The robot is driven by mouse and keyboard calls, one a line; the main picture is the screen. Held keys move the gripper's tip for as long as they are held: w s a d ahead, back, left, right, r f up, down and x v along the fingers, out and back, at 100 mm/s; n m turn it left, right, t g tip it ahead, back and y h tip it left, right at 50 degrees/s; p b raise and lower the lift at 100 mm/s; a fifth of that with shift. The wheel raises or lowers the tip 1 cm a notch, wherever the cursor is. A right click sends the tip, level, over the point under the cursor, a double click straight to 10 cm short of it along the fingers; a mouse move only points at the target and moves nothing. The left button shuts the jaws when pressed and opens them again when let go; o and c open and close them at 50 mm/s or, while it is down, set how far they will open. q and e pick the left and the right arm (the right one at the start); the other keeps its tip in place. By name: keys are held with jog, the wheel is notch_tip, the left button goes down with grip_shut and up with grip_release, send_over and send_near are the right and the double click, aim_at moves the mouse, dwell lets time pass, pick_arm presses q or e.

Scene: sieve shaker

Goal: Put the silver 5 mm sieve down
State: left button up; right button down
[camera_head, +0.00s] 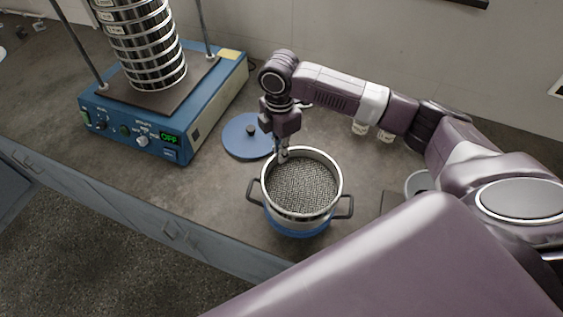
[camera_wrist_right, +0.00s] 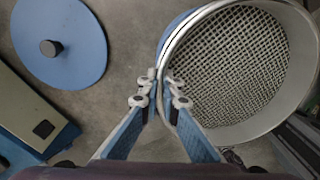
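The silver 5 mm sieve (camera_head: 300,190), a round metal ring with a woven mesh, sits level at the mouth of a blue pot (camera_head: 297,226) with two dark handles. In the right wrist view the mesh and rim of the sieve (camera_wrist_right: 235,70) fill the upper right. My right gripper (camera_head: 282,155) points down at the sieve's far left rim. In the wrist view its fingertips (camera_wrist_right: 158,88) are close together, one on each side of the sieve wall, shut on it. How deep the sieve sits in the pot is partly hidden. My left gripper is not in view.
A blue lid (camera_head: 248,135) with a dark knob lies left of the pot. A blue sieve shaker (camera_head: 180,130) reading OFF carries a tall sieve stack (camera_head: 145,45) between rods. A round metal item (camera_head: 418,184) is partly hidden at right. The counter in front-left is clear.

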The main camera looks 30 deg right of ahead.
aim_at(281, 166)
jog(key=shift+f+p, duration=0.4)
jog(key=shift+f, duration=2.65)
jog(key=c, duration=2.2)
grip_release()
jog(key=shift+f, duration=0.15)
jog(key=shift+o, duration=0.2)
notch_tip(281, 166, up, 12)
jog(key=b, duration=0.2)
jog(key=shift+w+r+b, duration=0.15)
jog(key=shift+r+b, duration=0.05)
jog(key=shift+b, duration=0.2)
